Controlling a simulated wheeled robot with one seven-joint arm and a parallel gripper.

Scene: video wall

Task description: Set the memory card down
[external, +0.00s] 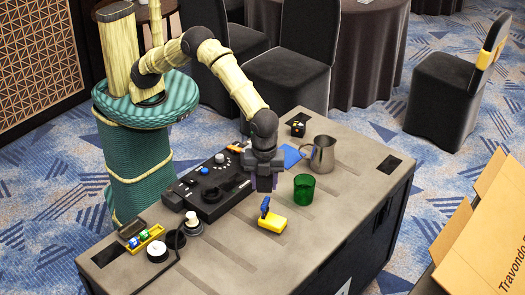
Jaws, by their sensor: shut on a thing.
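My gripper (265,188) points down over the middle of the grey table top (335,205). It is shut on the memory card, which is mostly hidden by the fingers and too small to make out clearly. A yellow block (272,222) with a small blue piece (265,204) at its upper left lies just below and in front of my gripper in the picture. I cannot tell the exact gap between them.
A black control panel (212,185) lies left of my gripper. A green cup (304,189) and a metal jug (322,154) stand to the right. A blue flat item (291,156) lies behind. A yellow tray (142,239) is at the left. The front right table top is clear.

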